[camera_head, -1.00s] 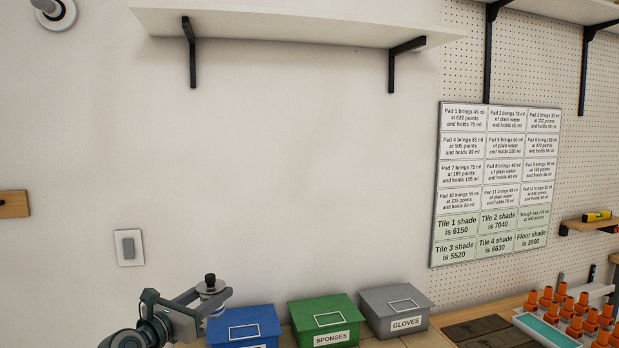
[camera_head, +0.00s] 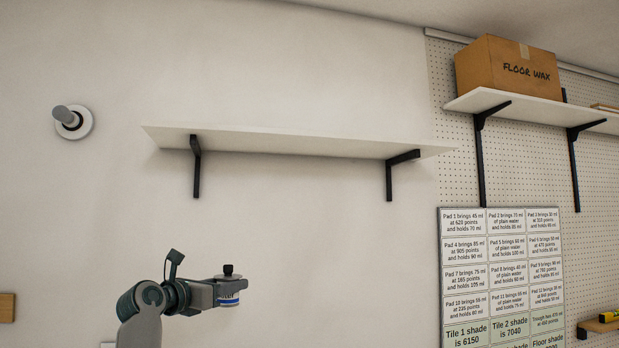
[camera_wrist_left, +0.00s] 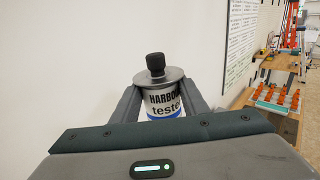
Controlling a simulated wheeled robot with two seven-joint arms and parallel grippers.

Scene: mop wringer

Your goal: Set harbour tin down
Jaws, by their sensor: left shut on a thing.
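The harbour tin (camera_head: 229,297) is a small white and blue can with a grey lid and a black knob. My left gripper (camera_head: 222,288) is shut on it and holds it upright in the air in front of the wall, below the empty white shelf (camera_head: 290,144). In the left wrist view the tin (camera_wrist_left: 162,101) sits between both fingers of the left gripper (camera_wrist_left: 160,103), with "HARBO" and "teste" readable on its label. My right gripper is not in view.
A second shelf (camera_head: 540,108) at the upper right carries a floor wax box (camera_head: 505,66). A chart board (camera_head: 501,280) hangs on the pegboard at the right. A wall fitting (camera_head: 73,121) is at the left. The wall between is bare.

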